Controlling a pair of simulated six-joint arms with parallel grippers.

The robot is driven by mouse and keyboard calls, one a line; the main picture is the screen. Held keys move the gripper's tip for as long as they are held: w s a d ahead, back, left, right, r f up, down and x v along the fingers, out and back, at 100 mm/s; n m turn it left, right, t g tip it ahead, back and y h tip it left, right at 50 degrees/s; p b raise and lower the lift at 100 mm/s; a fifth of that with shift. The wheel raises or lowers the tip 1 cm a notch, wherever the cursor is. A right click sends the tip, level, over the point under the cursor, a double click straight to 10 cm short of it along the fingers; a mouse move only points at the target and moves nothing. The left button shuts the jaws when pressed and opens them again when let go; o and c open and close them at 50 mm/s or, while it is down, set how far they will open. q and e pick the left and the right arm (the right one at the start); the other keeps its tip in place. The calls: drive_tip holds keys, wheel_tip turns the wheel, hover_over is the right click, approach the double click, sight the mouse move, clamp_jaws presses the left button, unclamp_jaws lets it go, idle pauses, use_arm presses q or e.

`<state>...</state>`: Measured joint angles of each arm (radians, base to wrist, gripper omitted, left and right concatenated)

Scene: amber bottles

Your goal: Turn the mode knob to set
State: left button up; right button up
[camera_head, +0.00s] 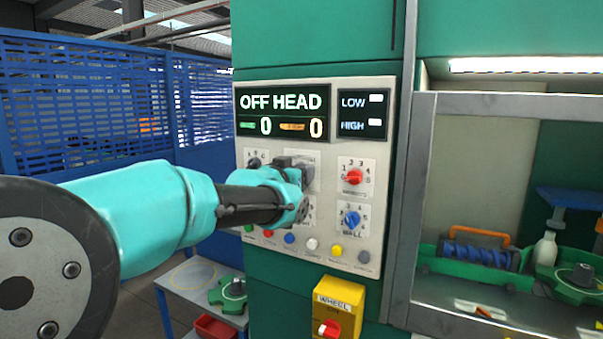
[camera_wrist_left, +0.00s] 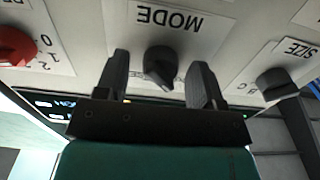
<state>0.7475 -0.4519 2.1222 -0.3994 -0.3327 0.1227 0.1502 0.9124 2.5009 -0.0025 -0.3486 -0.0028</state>
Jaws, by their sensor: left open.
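The black mode knob (camera_wrist_left: 159,70) sits under an upside-down MODE label (camera_wrist_left: 170,20) in the left wrist view. My left gripper (camera_wrist_left: 161,63) is open, with one finger on each side of the knob and gaps visible between. The position labels around the knob are mostly hidden, so its setting there is unclear. In the head view my left gripper (camera_head: 293,172) is at the middle of the control panel (camera_head: 333,228) and hides the knob. The display (camera_head: 283,112) reads OFF HEAD with two zeros. My right gripper is not in view.
A black size knob (camera_wrist_left: 278,84) and a red knob (camera_wrist_left: 14,46) flank the mode knob. A blue knob (camera_head: 351,218) and a row of coloured buttons (camera_head: 312,245) lie lower on the panel.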

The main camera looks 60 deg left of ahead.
use_arm(q)
drive_tip(key=c, duration=0.9)
drive_tip(key=shift+m, duration=0.3)
drive_tip(key=m, duration=0.8)
drive_tip(key=shift+m, duration=0.3)
drive_tip(key=m, duration=0.4)
drive_tip(key=shift+m, duration=2.4)
